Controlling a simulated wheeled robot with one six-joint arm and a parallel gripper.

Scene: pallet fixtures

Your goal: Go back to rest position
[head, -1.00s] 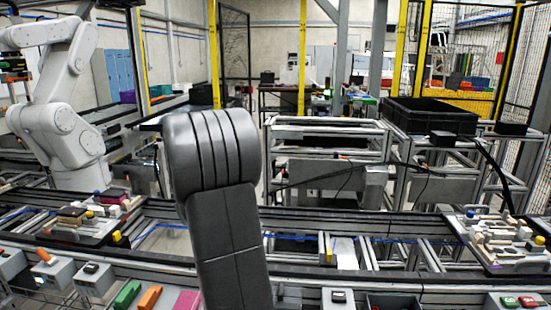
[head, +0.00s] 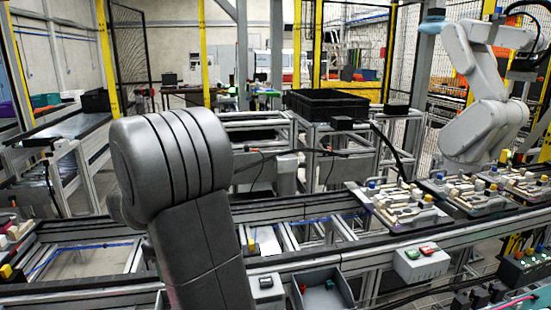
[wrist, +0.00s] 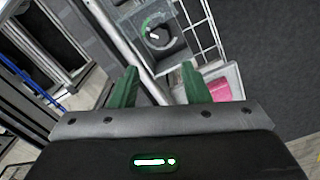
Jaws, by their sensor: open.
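My gripper (wrist: 158,88) shows in the wrist view with its two green fingers apart and nothing between them. Below and beyond the fingers are a grey box with a round dark part (wrist: 158,35) and a pink piece (wrist: 221,88) in a light bin. In the head view my grey arm stands in front, left of the middle, and my gripper is out of sight there.
A conveyor (head: 300,262) runs across the front. Pallet fixtures (head: 395,208) sit on it at the right, near a white robot arm (head: 485,100). A black crate (head: 333,104) stands behind. A grey bin (head: 325,290) and a button box (head: 420,262) are at the front edge.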

